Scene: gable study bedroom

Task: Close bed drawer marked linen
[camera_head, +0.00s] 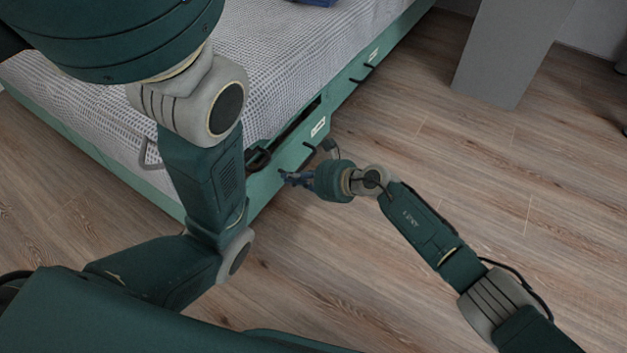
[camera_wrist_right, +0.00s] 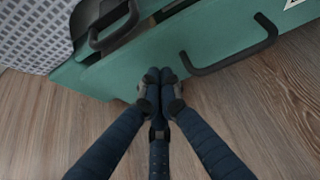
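The bed's green side holds a near drawer (camera_head: 292,160) with a pale label (camera_head: 319,126) too small to read and a dark bar handle. It stands slightly out, with a dark gap along its top. The handle (camera_wrist_right: 232,55) shows clearly in the right wrist view. My right gripper (camera_head: 288,178) is low at the drawer front, near its left end. In the wrist view its fingers (camera_wrist_right: 159,78) are together with nothing between them, at the front's lower edge left of the handle; contact cannot be told. My left arm crosses the head view, but its gripper does not show.
A farther drawer handle (camera_head: 362,73) and label (camera_head: 374,54) are along the same bed side. A dark rounded object (camera_head: 258,159) sits at the drawer's near end. A grey panel (camera_head: 510,50) stands at the back right. The wooden floor (camera_head: 420,150) beside the bed is clear.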

